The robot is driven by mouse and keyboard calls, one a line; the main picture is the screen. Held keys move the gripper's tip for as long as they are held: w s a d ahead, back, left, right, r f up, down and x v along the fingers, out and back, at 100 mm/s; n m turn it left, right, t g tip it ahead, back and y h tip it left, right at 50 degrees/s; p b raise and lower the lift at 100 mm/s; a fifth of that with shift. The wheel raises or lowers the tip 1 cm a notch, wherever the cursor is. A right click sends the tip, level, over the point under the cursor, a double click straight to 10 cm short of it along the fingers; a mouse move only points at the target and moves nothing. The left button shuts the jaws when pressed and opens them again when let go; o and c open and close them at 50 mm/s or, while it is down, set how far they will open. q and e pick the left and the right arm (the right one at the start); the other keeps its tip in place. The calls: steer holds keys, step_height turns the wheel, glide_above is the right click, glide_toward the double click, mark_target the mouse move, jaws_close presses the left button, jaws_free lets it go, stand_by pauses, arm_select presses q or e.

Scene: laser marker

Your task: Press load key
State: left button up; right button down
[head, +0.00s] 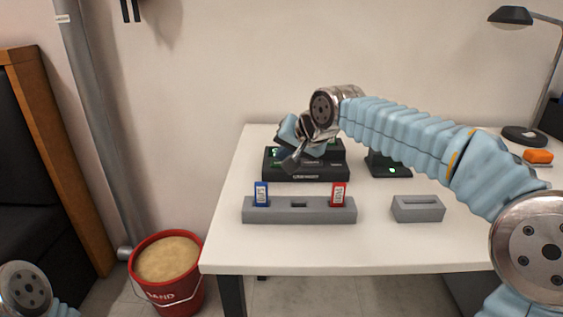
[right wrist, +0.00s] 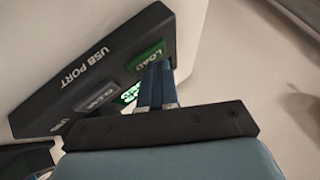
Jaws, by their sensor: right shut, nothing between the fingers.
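The green load key (right wrist: 143,56) sits on the black device (right wrist: 90,78), beside a grey key (right wrist: 97,100) and near a lit green display (right wrist: 130,93). In the head view the device (head: 305,173) stands on the table, partly hidden by my right arm. My right gripper (head: 291,165) is over the device, pointing down and left. In the right wrist view its shut, empty fingertips (right wrist: 158,68) overlap the lower edge of the load key. I cannot tell whether they touch it. My left gripper is out of view; only part of my left arm shows.
A grey holder (head: 300,216) with a blue stick (head: 261,194) and a red stick (head: 338,194) lies in front of the device. A small grey block (head: 418,209) and a dark unit (head: 388,166) with a green light stand to the right. A red sand bucket (head: 168,290) is on the floor.

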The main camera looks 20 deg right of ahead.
steer(key=shift+r+p, duration=0.5)
steer(key=shift+r, duration=0.15)
step_height(320, 180, up, 5)
steer(key=p, duration=0.4)
steer(key=shift+r, duration=0.1)
stand_by(0.4)
